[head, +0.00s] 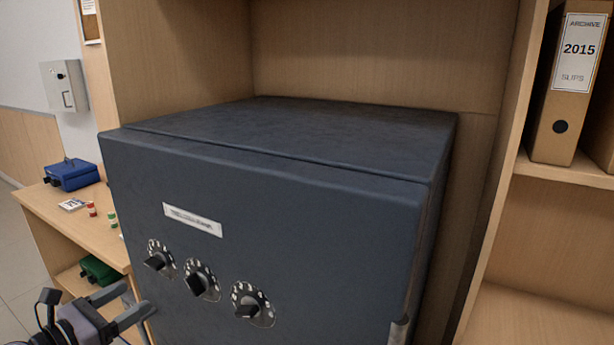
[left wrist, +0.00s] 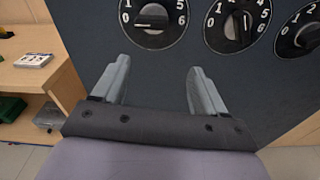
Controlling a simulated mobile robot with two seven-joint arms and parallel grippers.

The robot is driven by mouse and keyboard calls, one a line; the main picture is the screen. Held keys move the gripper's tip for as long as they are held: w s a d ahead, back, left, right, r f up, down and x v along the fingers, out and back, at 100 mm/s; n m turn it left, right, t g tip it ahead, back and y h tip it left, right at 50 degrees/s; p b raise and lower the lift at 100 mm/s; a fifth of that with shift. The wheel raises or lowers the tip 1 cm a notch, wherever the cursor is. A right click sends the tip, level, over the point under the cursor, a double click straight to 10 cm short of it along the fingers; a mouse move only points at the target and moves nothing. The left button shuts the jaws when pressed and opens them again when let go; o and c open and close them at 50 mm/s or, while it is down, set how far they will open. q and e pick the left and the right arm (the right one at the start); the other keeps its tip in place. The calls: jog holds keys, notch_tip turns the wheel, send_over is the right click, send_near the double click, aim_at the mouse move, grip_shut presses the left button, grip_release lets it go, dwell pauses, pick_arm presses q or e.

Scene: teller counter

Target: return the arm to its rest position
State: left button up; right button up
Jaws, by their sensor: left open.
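My left gripper (head: 128,306) is at the lower left of the head view, in front of the dark safe's door. It is open, and in the left wrist view (left wrist: 157,82) its two fingers stand apart with nothing between them. The fingertips lie below the safe's left dial (head: 159,258), which also shows at the top of the left wrist view (left wrist: 152,22). I cannot tell whether they touch the door. My right gripper is not in view.
The dark blue-grey safe (head: 290,205) fills the middle, inside a wooden cabinet (head: 390,45). It has a middle dial (head: 201,280) and a right dial (head: 252,304). At left, a desk (head: 95,230) bears a blue cash box (head: 71,174). A green box (head: 98,270) sits below.

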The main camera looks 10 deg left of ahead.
pick_arm(q)
jog(key=s+d+f+m+g+y, duration=0.1)
jog(key=s+d+f+m+g, duration=0.15)
jog(key=f+m, duration=0.3)
jog(key=s+d+f+m+g+y, duration=0.1)
jog(key=s+d+f+m, duration=0.3)
jog(key=f, duration=0.2)
jog(key=s+d+f+m+g+y, duration=0.1)
jog(key=s+d+f+m, duration=0.2)
jog(key=f+m, duration=0.25)
jog(key=s+d+f+m+y, duration=0.1)
jog(key=s+d+f+m, duration=0.2)
jog(key=s+d+m, duration=0.8)
jog(key=s+m, duration=0.2)
jog(key=m, duration=0.4)
jog(key=shift+d+g, duration=0.35)
jog(key=shift+d, duration=0.05)
jog(key=shift+f, duration=0.1)
